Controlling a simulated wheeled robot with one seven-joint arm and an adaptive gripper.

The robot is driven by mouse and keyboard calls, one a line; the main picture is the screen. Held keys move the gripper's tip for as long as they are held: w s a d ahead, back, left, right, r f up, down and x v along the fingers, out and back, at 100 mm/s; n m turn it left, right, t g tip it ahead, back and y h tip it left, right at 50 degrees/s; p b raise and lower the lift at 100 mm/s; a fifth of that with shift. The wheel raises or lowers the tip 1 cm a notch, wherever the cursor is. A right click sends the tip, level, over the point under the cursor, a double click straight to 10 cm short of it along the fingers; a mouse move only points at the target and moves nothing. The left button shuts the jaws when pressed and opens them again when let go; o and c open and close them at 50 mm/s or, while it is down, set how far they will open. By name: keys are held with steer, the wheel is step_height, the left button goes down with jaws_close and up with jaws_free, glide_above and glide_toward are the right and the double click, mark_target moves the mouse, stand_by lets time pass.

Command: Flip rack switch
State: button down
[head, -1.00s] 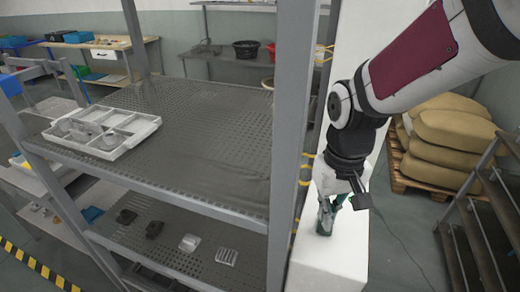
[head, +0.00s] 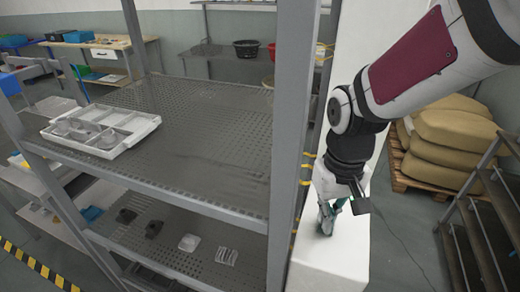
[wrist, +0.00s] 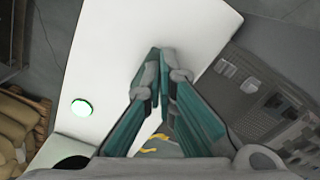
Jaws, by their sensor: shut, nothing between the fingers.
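My gripper (head: 328,216) hangs at the right of the rack, close in front of a white cabinet-like block (head: 325,262). In the wrist view its two teal fingers (wrist: 163,60) are together and empty, with their tips over the block's white face (wrist: 205,25). A round white disc with a green rim (wrist: 82,107) sits on the white surface, left of the fingers and apart from them. I cannot tell whether it is the switch. No clear switch lever shows in either view. The grey metal rack (head: 200,200) stands left of my gripper.
A grey divided tray (head: 140,128) lies on the rack's upper shelf; several small parts lie on the lower one. The rack's upright post (head: 290,130) stands close left of my arm. Stacked sacks (head: 450,140) on a pallet and dark steps (head: 485,225) are at the right.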

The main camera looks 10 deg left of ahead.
steer(key=shift+f, duration=0.6)
stand_by(0.3)
steer(key=shift+r+p, duration=2.1)
steer(key=shift+r, duration=1.4)
steer(key=shift+s+d+r, duration=0.1)
steer(key=shift+d+r, duration=0.1)
steer(key=shift+r, duration=0.2)
steer(key=s+d+r+m+t, duration=0.3)
steer(key=s+d+r+t, duration=0.2)
steer(key=s+d+r, duration=0.6)
step_height(320, 180, up, 2)
steer(key=s, duration=0.2)
steer(key=shift+s+r+m+t, duration=0.25)
steer(key=shift+s+m+t, duration=0.05)
steer(key=shift+s+m, duration=0.1)
